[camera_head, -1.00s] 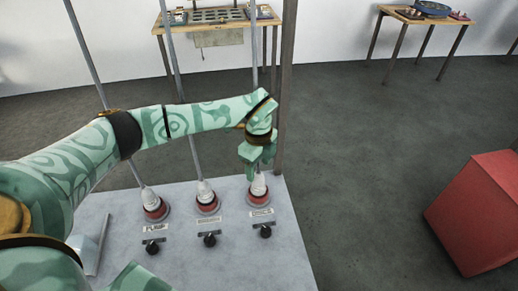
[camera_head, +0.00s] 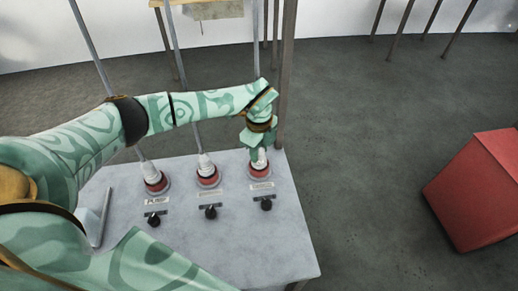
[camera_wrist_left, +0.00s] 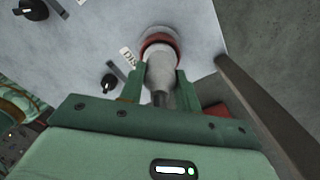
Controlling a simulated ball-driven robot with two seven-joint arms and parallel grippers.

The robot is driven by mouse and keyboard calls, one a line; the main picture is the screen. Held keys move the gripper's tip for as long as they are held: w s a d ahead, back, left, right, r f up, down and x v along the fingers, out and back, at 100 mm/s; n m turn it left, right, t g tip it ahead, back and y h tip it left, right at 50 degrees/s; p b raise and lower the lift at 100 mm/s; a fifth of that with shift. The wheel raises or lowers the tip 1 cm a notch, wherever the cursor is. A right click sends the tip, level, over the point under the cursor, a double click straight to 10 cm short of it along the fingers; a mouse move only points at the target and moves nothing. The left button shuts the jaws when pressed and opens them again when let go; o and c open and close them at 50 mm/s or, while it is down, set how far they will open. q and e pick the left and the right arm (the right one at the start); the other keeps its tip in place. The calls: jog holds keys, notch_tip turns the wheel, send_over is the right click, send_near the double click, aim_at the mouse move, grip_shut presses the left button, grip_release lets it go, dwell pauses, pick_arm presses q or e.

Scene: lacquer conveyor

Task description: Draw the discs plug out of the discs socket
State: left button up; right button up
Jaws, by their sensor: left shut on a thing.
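The discs plug (camera_wrist_left: 160,69) is a pale grey tapered plug with a dark cable end. It stands in the discs socket (camera_wrist_left: 163,36), a red ring in a grey collar, with no clear gap visible between them. In the head view the discs socket (camera_head: 259,173) is the rightmost of three on the grey panel. My left gripper (camera_head: 258,153) is over the plug and hides most of it there. In the wrist view the left gripper (camera_wrist_left: 160,80) has its fingers shut on the plug's two sides. My right gripper is not in view.
Two similar plugs in sockets, left (camera_head: 155,181) and middle (camera_head: 208,175), stand beside it. Black knobs (camera_head: 266,204) sit before the sockets. A dark upright post (camera_head: 286,80) rises close behind the right socket. A red box (camera_head: 480,190) stands at right; floor between is clear.

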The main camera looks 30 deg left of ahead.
pick_arm(q)
jog(key=shift+r+p, duration=2.55)
jog(key=shift+r, duration=0.45)
notch_tip(320, 180, up, 3)
jog(key=p, duration=0.3)
jog(key=shift+r, duration=0.1)
